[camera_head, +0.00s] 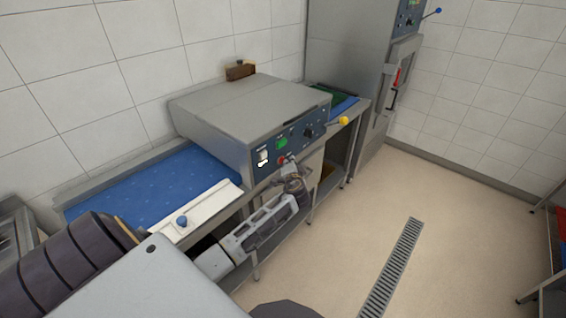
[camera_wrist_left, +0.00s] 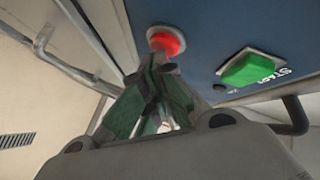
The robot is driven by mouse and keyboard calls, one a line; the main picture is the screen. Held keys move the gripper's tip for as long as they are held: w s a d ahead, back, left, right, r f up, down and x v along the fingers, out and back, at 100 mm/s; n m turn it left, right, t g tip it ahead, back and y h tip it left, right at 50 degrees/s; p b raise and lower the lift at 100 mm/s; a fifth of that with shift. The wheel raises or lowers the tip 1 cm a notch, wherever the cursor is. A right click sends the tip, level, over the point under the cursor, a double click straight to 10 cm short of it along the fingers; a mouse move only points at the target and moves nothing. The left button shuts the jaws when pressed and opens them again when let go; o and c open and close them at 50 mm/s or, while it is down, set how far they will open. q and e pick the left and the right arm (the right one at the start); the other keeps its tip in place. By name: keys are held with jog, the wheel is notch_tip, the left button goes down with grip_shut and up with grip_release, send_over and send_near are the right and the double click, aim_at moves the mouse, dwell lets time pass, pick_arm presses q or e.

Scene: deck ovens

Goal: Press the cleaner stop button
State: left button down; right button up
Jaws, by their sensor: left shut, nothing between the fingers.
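The cleaner is the grey box-shaped machine (camera_head: 245,105) with a blue control panel. A round red button (camera_head: 282,160), the likely stop button, sits on the panel's lower edge; it also shows in the left wrist view (camera_wrist_left: 166,39). A green button (camera_wrist_left: 254,69) labelled START is to its right there, and shows in the head view (camera_head: 281,143). My left gripper (camera_head: 288,168) is shut and empty, just in front of the panel. In the left wrist view its fingertips (camera_wrist_left: 158,68) overlap the red button's lower edge; I cannot tell if they touch. My right gripper is not in view.
A blue conveyor belt (camera_head: 150,187) runs into the machine, with a white strip carrying a blue knob (camera_head: 182,221) along its front. A yellow-knobbed lever (camera_head: 343,121) sticks out at the panel's right end. The floor (camera_head: 345,215) in front is clear.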

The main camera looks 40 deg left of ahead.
pick_arm(q)
jog(key=shift+s+d, duration=0.1)
jog(key=shift+d, duration=0.5)
jog(key=shift+d, duration=0.15)
jog(key=shift+s+d+b, duration=0.15)
jog(key=shift+d+b, duration=0.2)
jog(key=shift+d, duration=2.05)
